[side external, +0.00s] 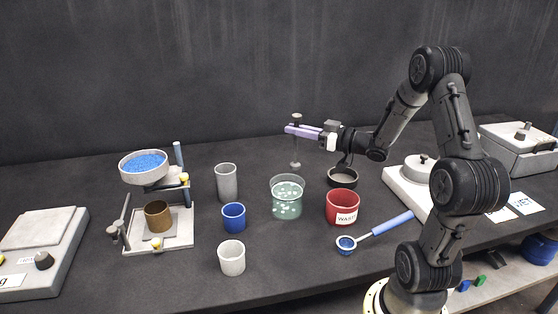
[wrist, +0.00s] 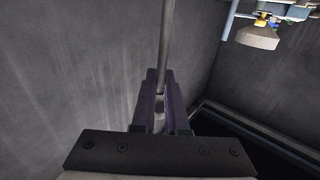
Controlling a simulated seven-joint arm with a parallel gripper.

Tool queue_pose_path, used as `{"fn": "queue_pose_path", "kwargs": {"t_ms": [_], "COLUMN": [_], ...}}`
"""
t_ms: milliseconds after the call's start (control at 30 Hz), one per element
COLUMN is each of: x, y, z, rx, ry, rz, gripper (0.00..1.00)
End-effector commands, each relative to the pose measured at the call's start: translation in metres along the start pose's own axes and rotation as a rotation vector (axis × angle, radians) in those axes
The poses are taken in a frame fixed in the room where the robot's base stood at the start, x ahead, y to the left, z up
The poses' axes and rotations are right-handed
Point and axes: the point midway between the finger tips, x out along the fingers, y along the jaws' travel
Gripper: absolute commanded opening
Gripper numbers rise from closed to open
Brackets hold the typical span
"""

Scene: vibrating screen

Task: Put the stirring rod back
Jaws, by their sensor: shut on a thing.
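In the wrist view the rod (wrist: 167,45) runs from between my fingers (wrist: 160,92) to the top edge. I cannot make out a rod holder.
A red waste cup (side external: 341,204), a dark round dish (side external: 342,183) and a blue-handled scoop (side external: 385,227) lie right of the beaker. A grey cylinder (side external: 227,183), blue cup (side external: 234,217) and white cup (side external: 232,259) stand left. The screen stand with blue grains (side external: 144,163) is farther left.

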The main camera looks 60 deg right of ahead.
Motion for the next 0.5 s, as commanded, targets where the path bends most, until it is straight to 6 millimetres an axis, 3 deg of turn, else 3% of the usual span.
{"fn": "queue_pose_path", "kwargs": {"t_ms": [200,500], "x": [0.042,0.073], "y": [0.028,0.05], "z": [0.024,0.069], "rx": [0.002,0.002], "ry": [-0.001,-0.001], "rz": [-0.003,-0.002], "gripper": [0.0,0.0]}}
